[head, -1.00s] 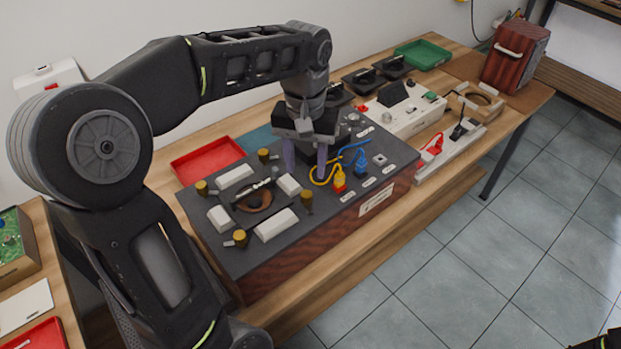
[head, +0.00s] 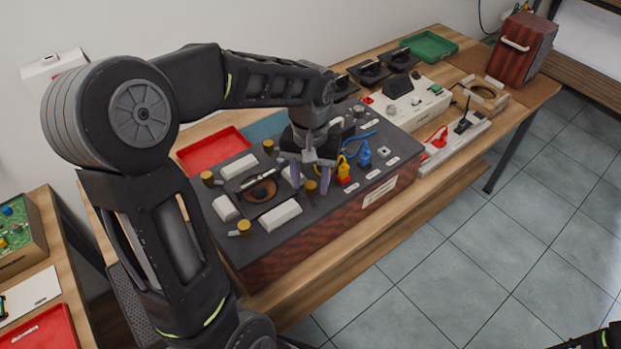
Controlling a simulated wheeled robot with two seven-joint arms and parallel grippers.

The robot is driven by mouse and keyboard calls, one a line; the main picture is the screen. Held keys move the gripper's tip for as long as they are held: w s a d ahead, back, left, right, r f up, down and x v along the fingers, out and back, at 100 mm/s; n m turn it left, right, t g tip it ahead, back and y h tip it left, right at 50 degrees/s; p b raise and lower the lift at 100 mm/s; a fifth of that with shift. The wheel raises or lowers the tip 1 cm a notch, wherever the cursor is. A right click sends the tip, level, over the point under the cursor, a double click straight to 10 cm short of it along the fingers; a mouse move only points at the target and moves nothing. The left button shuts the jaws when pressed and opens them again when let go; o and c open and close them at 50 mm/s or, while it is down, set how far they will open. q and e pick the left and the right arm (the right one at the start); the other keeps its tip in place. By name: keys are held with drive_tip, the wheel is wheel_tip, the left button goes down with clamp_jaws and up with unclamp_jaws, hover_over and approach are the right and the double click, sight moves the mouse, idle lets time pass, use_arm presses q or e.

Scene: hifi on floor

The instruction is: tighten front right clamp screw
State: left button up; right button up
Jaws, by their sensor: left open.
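A dark-topped test box (head: 293,236) with a wooden front lies on the bench. Brass clamp screws stand around a ring-shaped recess (head: 259,191) with white blocks. The front right clamp screw (head: 311,189) is a brass knob near the box's front edge. My left gripper (head: 310,179) points down over it and is open. Its two purple-grey fingers appear to stand on either side of the knob; contact cannot be made out. The other clamp screws show at the back right (head: 268,146), back left (head: 207,178) and front left (head: 244,227).
Yellow and blue plugs (head: 344,172) with cables stand just right of the gripper. A red tray (head: 213,149) lies behind the box. A white device (head: 418,112) and a power strip (head: 455,142) are further right. The floor in front is clear.

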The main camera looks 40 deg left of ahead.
use_arm(q)
drive_tip(key=shift+c, duration=0.3)
clamp_jaws()
idle(0.3)
